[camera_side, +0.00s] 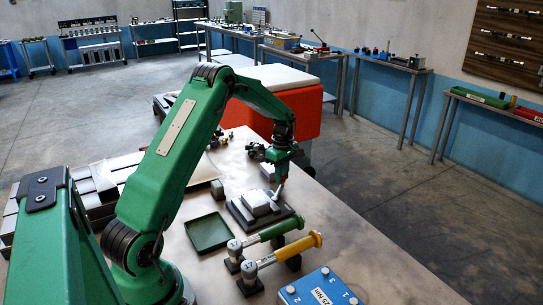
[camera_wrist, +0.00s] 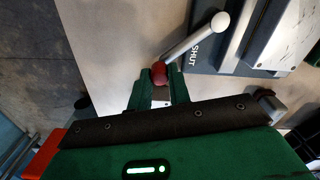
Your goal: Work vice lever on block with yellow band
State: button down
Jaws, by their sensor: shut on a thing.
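The lever ends in a red knob (camera_wrist: 159,70). My gripper (camera_wrist: 160,80) is shut on that knob, with a green finger on each side of it. In the side view my gripper (camera_side: 281,180) is at the vice's far right side. I cannot make out a yellow band on any block; whether the grey top is a separate block is unclear.
A green tray (camera_side: 208,232) lies left of the vice. Two wrenches, one green-handled (camera_side: 272,231) and one yellow-handled (camera_side: 290,252), rest on black supports in front. A blue box (camera_side: 320,288) sits at the near edge. The bench's right side is bare.

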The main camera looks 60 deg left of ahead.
jog(key=shift+s+a+n, duration=0.5)
jog(key=shift+n, duration=0.4)
jog(key=c, duration=1.3)
grip_release()
notch_tip(320, 180, up, 8)
